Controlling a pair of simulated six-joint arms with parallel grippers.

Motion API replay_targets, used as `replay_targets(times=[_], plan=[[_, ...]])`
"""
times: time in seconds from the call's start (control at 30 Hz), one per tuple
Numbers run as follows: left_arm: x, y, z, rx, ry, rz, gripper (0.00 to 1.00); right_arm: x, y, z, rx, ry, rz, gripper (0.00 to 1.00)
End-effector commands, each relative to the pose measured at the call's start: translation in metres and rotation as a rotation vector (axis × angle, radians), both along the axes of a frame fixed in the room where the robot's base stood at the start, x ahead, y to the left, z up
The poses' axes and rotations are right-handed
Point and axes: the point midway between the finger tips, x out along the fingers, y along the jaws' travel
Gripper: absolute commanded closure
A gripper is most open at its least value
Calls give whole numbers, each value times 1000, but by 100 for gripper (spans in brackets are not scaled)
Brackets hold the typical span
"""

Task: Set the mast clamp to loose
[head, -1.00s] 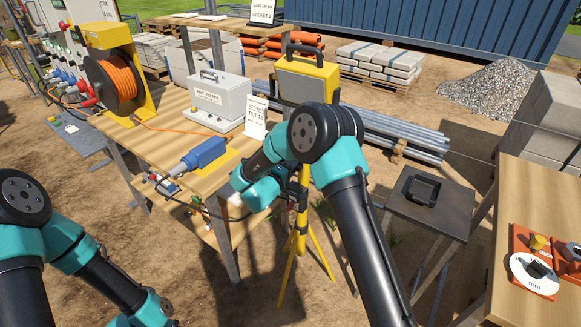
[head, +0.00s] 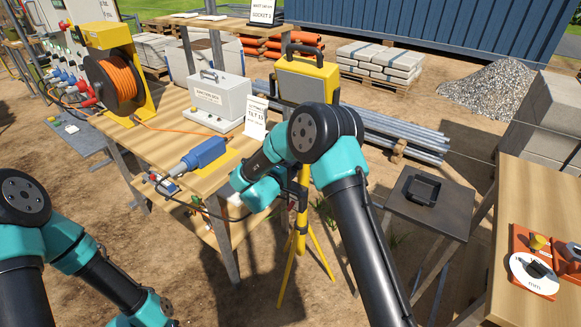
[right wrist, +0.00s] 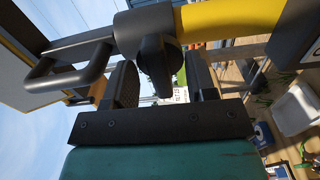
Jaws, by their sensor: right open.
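The yellow mast (head: 301,230) of a tripod floodlight (head: 306,78) stands upright near the middle of the head view. My right forearm covers part of the mast. In the right wrist view the yellow mast (right wrist: 222,18) runs sideways along the top into a black clamp collar (right wrist: 145,28). A dark clamp knob (right wrist: 156,62) sticks out from the collar. My right gripper (right wrist: 163,82) is open, with one finger on each side of the knob. Contact with the knob cannot be told. My left arm is at the lower left of the head view; its gripper is out of frame.
A wooden bench left of the mast carries a grey box (head: 218,100), a blue connector (head: 205,152) and an orange cable reel (head: 115,80). A grey stand (head: 425,215) and a wooden table (head: 535,200) are on the right. A black handle (right wrist: 65,68) is beside the clamp.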

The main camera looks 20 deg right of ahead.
Motion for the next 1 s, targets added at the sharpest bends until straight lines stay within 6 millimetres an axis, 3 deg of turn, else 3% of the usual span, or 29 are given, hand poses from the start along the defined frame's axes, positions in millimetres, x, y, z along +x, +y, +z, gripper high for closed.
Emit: replay_targets(times=[0.23, 0.53, 1.0], plan=[[0, 0, 0, 0, 0, 0, 57, 0, 0, 0, 1, -1, 0, 26], [0, 0, 0, 0, 0, 0, 57, -2, 2, 0, 0, 0, 1, 26], [0, 0, 0, 0, 0, 0, 57, -27, 35, 0, 0, 0, 1, 26]])
